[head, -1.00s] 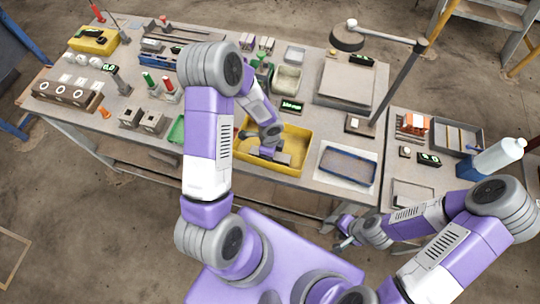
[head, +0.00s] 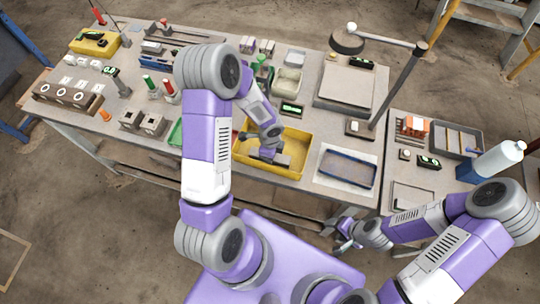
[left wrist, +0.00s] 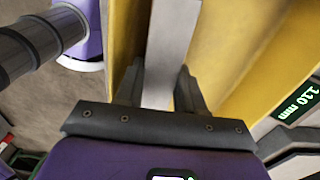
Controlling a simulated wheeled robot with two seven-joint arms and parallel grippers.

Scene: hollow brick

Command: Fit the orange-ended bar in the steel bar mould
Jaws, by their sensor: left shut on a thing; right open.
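My left gripper (head: 268,150) is low over the yellow tray (head: 302,172). In the left wrist view my left gripper (left wrist: 158,90) has its fingers on both sides of a pale grey bar (left wrist: 172,45) and is shut on it. The bar's ends are hidden or out of view, so I cannot tell whether one is orange. Grey metal pieces (head: 283,159) show beside the gripper in the tray. I cannot make out for sure which piece is the steel bar mould. My right gripper (head: 346,240) is open and empty in front of the bench, away from the tray.
A green-lit display (head: 292,109) stands behind the yellow tray and also shows in the left wrist view (left wrist: 297,103). A blue-framed tray (head: 348,166) lies to its right. Several tools crowd the bench's left.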

